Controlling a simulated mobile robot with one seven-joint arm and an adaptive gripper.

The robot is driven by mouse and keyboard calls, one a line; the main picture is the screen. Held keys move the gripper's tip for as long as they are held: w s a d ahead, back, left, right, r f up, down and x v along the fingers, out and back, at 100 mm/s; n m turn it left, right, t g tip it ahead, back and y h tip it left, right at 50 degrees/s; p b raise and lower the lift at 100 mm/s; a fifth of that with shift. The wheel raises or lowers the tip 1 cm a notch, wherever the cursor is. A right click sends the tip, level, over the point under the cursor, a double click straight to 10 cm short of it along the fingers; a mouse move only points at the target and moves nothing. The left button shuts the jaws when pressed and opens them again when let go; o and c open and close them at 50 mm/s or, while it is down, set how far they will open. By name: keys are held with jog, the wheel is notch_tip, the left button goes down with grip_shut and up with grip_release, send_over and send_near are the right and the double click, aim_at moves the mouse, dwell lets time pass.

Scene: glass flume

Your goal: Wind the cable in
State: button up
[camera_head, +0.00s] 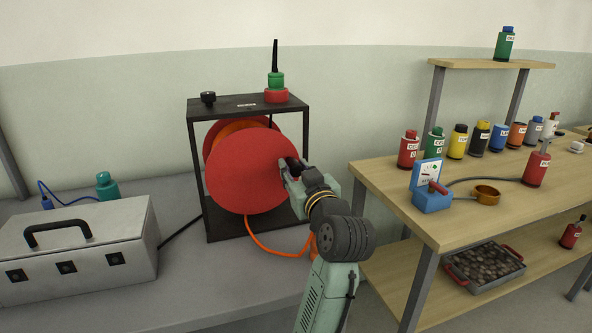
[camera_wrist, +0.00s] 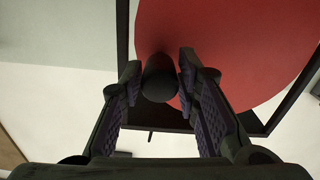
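The cable reel has a large red disc (camera_head: 245,172) standing upright in a black open frame (camera_head: 196,160). The orange cable (camera_head: 275,250) hangs from the reel's bottom and runs to the right along the bench. My gripper (camera_head: 292,170) is at the right side of the red disc, at a dark crank knob. The orange cable's far end is hidden behind my arm.
A grey toolbox (camera_head: 75,255) and a teal bottle (camera_head: 107,187) stand left of the reel. A wooden table (camera_head: 390,185) with bottles and a blue meter (camera_head: 431,198) stands close right of my arm.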

grip_shut()
jog(key=shift+w, duration=0.1)
dwell(0.5)
